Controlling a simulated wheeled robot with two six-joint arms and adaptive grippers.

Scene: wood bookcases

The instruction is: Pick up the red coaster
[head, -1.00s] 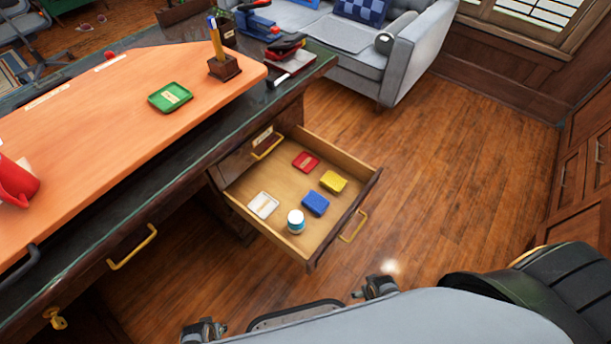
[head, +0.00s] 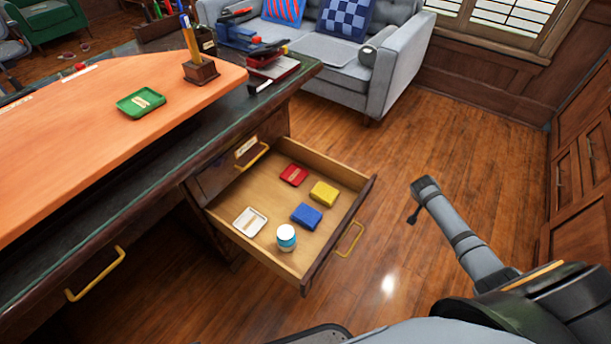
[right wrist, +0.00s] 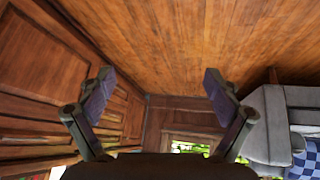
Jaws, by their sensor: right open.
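The red coaster (head: 293,175) lies flat in the back of the open desk drawer (head: 327,243), with a small pale label on top. My right arm comes in from the lower right in the head view, and its gripper end (head: 424,190) is over the floor, to the right of the drawer and apart from it. In the right wrist view my right gripper (right wrist: 157,82) is open and empty, its two fingers spread wide. The coaster is not in the right wrist view. My left gripper is not in view.
In the drawer are a yellow block (head: 324,193), a blue block (head: 306,216), a white tray-like coaster (head: 250,221) and a white-and-teal jar (head: 286,237). A green coaster (head: 141,103) lies on the orange desk top. A grey sofa (head: 391,80) stands behind; open floor lies right of the drawer.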

